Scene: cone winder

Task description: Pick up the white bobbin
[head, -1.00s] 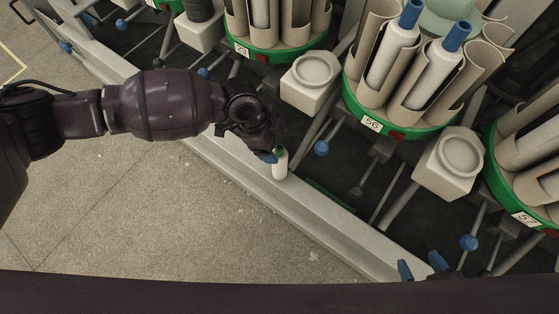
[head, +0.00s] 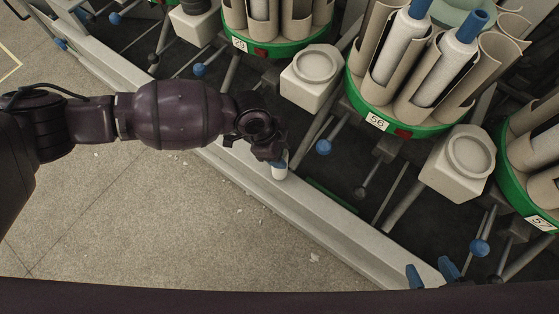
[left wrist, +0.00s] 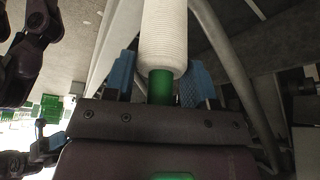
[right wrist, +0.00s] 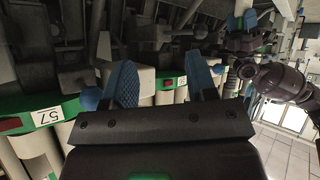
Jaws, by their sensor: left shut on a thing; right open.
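The white bobbin (head: 279,173) is a small white wound tube at the machine's pale front rail. In the left wrist view the bobbin (left wrist: 163,38) shows ribbed white yarn and a green tube end (left wrist: 161,87). My left gripper (head: 275,157) is shut on the green end, with its blue fingers (left wrist: 160,82) on either side. I cannot tell whether the bobbin touches the rail. My right gripper (head: 431,272) is open and empty at the lower right; its spread blue fingers also show in the right wrist view (right wrist: 162,82).
Green-rimmed magazines numbered 56 (head: 375,120) and 57 (head: 539,222) hold tan tubes; two blue-topped white bobbins (head: 400,50) stand in 56. Pale boxes (head: 311,78) and blue-knobbed levers (head: 323,147) stick out between them.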

